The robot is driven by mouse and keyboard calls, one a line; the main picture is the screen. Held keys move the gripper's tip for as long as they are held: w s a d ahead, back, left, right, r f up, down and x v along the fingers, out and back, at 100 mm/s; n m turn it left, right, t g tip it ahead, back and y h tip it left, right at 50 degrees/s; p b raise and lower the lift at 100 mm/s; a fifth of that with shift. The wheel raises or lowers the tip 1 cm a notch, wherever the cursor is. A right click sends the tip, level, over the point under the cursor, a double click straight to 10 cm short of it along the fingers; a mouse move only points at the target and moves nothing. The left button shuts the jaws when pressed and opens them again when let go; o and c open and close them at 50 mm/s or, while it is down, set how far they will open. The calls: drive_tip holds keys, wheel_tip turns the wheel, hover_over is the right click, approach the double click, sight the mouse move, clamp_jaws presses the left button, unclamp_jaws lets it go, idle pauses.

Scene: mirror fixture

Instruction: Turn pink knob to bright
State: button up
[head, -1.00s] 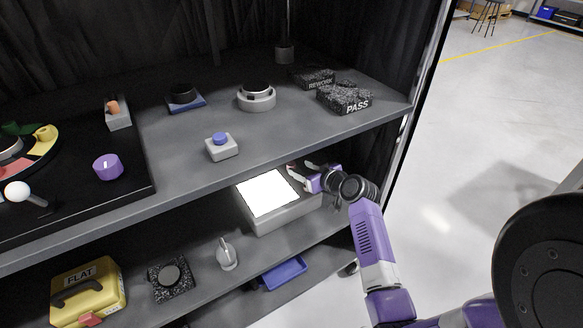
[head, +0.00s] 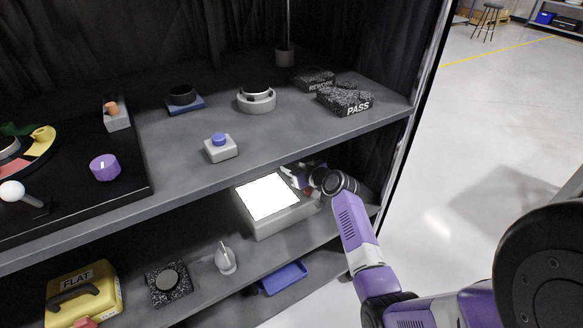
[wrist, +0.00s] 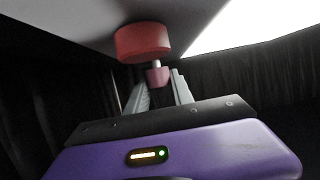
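The light box (head: 240,207) with a glowing white top stands on the lower shelf; it also shows at the top of the wrist view (wrist: 75,22). In the wrist view a large red knob (wrist: 143,43) sticks out from the box's side. My gripper (head: 291,174) is at the box's right side. In the wrist view its two grey fingers (wrist: 160,84) stand apart with the pink knob between their tips. Contact with the knob cannot be made out.
The upper shelf edge (head: 300,142) runs close above the box and my gripper. The cabinet's right edge (head: 400,170) is close to my arm.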

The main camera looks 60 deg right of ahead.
clamp_jaws()
drive_tip(key=shift+d+f+y+b, duration=0.1)
drive_tip(key=shift+f+y+b, duration=0.3)
drive_tip(key=shift+b, duration=0.6)
drive_tip(key=n+t+y+b, duration=0.1)
drive_tip(key=n+y+b, duration=0.2)
drive_tip(key=b, duration=0.2)
drive_tip(key=shift+b, duration=0.4)
drive_tip(key=shift+r+n+y+b, duration=0.3)
drive_tip(key=shift+n+y+b, duration=0.4)
drive_tip(key=shift+n, duration=0.1)
drive_tip(key=o, duration=0.7)
unclamp_jaws()
drive_tip(key=shift+r, duration=0.1)
drive_tip(key=p+v, duration=0.2)
drive_tip(key=v, duration=0.4)
drive_tip(key=shift+s, duration=0.3)
drive_tip(key=shift+s+r, duration=0.2)
drive_tip(key=shift+s, duration=0.4)
